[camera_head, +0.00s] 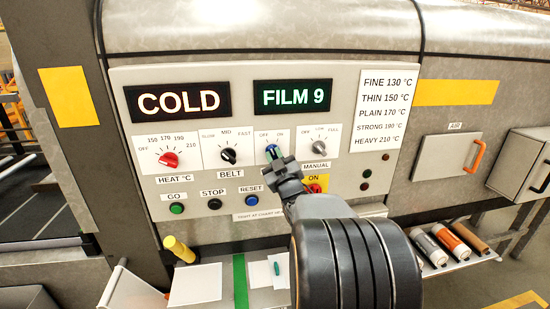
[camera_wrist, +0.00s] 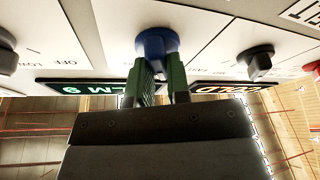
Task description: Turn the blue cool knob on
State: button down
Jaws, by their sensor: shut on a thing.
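The blue cool knob (camera_head: 271,150) is on the control panel (camera_head: 345,205), under the OFF and ON labels. In the wrist view the blue knob (camera_wrist: 155,41) is at the top middle, seen upside down. My gripper (camera_head: 276,158) is at the knob from below and in front. In the wrist view its two green fingers (camera_wrist: 161,68) are shut on the knob's grip. The fingers hide part of the knob, and I cannot tell clearly which label it points to.
Beside it are the belt knob (camera_head: 229,155), the manual knob (camera_head: 319,147) and the red heat knob (camera_head: 169,159). Below are the blue reset button (camera_head: 254,200), black stop button (camera_head: 214,204) and green go button (camera_head: 177,208). The displays read COLD (camera_head: 179,101) and FILM 9 (camera_head: 292,97).

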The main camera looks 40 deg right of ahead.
jog(key=shift+f+b, duration=0.1)
jog(key=shift+b, duration=0.2)
jog(key=m+b, duration=0.1)
jog(key=b, duration=0.1)
jog(key=m+h+b, duration=0.1)
jog(key=shift+f+m+b, duration=0.3)
jog(key=shift+b, duration=0.1)
jog(key=m+h+b, duration=0.2)
jog(key=m+b, duration=0.1)
jog(key=b, duration=0.2)
jog(key=shift+m+g, duration=0.3)
jog(key=shift+m, duration=0.1)
jog(key=m+h+b, duration=0.1)
jog(key=m+b, duration=0.1)
jog(key=m+g+h+b, duration=0.1)
jog(key=m+b, duration=0.1)
jog(key=shift+r+m+h+b, duration=0.1)
jog(key=shift+m+h+b, duration=0.2)
jog(key=shift+m, duration=0.1)
jog(key=shift+r+m+g+h+b, duration=0.25)
jog(key=shift+m+g+h+b, duration=0.45)
jog(key=shift+m, duration=0.9)
jog(key=shift+m+b, duration=0.3)
jog(key=c, duration=1.1)
grip_release()
